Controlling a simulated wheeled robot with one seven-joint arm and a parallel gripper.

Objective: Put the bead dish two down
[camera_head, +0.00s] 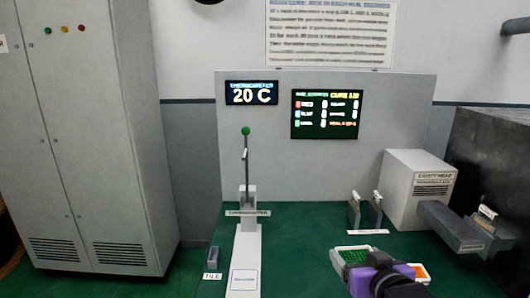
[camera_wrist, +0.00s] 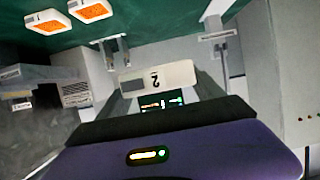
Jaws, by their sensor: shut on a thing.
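A white dish marked 2 (camera_wrist: 178,76) is at my gripper's fingertips in the wrist view, which is upside down. In the head view my purple and black gripper (camera_head: 381,262) is at the bottom right, against a white-rimmed dish of green beads (camera_head: 353,257). This appears to be the held dish. My gripper is shut on it.
A dish with orange contents (camera_head: 421,271) sits right of my gripper; the wrist view shows two orange dishes (camera_wrist: 47,20). Behind stand an upright two-post holder (camera_head: 364,211) and a grey box (camera_head: 418,190). A thermometer stand (camera_head: 246,205) is left. Green bench between is clear.

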